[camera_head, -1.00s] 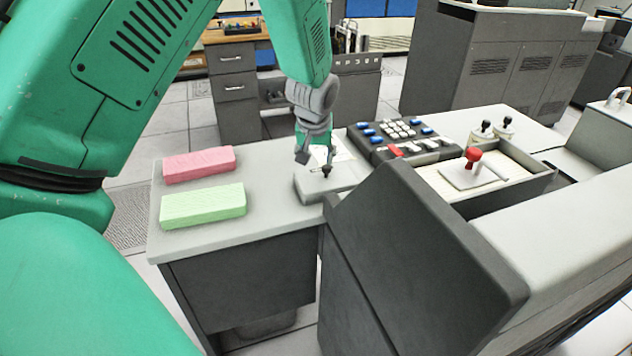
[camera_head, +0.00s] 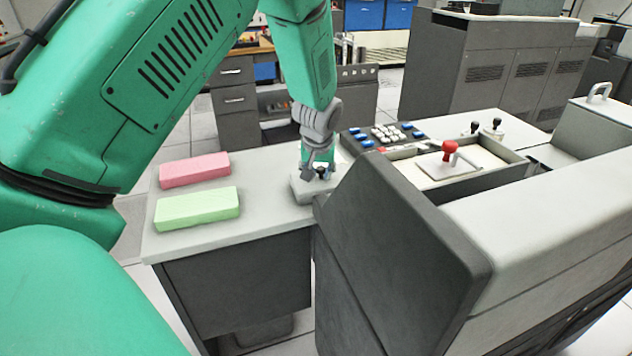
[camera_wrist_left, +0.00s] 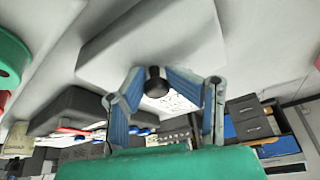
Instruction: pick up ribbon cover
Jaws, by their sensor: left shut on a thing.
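The ribbon cover appears to be the pale grey block (camera_head: 302,193) with a small black knob, near the right end of the light grey desk. My left gripper (camera_head: 319,172) comes down on it from above and is shut on the knob. In the left wrist view, the block (camera_wrist_left: 150,40) fills the upper middle, and its black knob (camera_wrist_left: 156,84) sits between the blue-padded fingertips (camera_wrist_left: 154,76). The block looks level and at the desk top; I cannot tell whether it touches. Its right end is partly hidden by the dark machine. My right gripper is not in view.
A pink block (camera_head: 195,170) and a green block (camera_head: 197,208) lie on the desk (camera_head: 225,240) to the left. The dark machine panel (camera_head: 400,250) stands close on the right. Behind it are a button panel (camera_head: 385,135) and a tray with a red-handled piece (camera_head: 450,151).

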